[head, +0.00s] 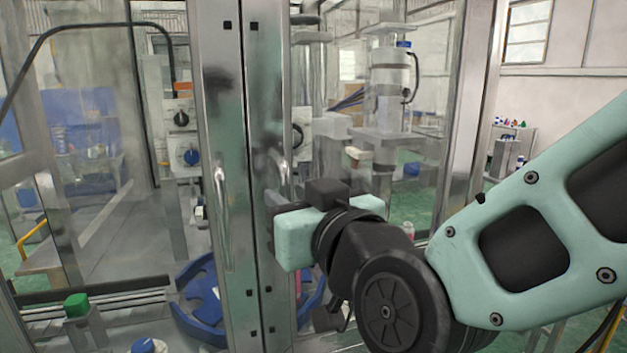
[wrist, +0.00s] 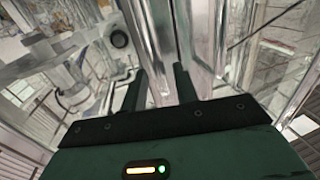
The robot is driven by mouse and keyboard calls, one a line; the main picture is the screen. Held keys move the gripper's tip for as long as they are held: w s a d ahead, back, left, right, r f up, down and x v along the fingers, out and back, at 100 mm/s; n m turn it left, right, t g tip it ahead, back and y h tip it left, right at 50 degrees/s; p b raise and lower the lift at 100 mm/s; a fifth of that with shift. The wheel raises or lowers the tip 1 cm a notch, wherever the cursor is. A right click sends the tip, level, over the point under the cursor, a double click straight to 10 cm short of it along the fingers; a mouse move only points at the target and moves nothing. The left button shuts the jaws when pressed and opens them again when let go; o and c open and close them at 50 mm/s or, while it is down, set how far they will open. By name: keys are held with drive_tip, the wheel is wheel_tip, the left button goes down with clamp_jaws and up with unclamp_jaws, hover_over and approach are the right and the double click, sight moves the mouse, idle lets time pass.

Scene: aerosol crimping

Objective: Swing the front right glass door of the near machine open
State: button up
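The front right glass door (head: 267,100) of the near machine appears shut, its metal frame beside the left door's frame. Its upright chrome handle (head: 283,178) is partly hidden by my gripper in the head view. My gripper (head: 274,200) is at the right door's frame at handle height; its fingertips are hard to make out there. In the wrist view my gripper (wrist: 160,82) has two dark fingers spread apart. A shiny upright bar (wrist: 157,70), seemingly the handle, shows between them. I cannot tell whether either finger touches it.
The left door's frame (head: 222,100) and its handle (head: 220,215) stand just left. Inside the machine are a blue round part (head: 205,300) and a green-capped piece (head: 76,305). My arm fills the right side.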

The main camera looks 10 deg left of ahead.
drive_tip(key=shift+x, duration=1.15)
clamp_jaws()
drive_tip(key=shift+s, duration=0.1)
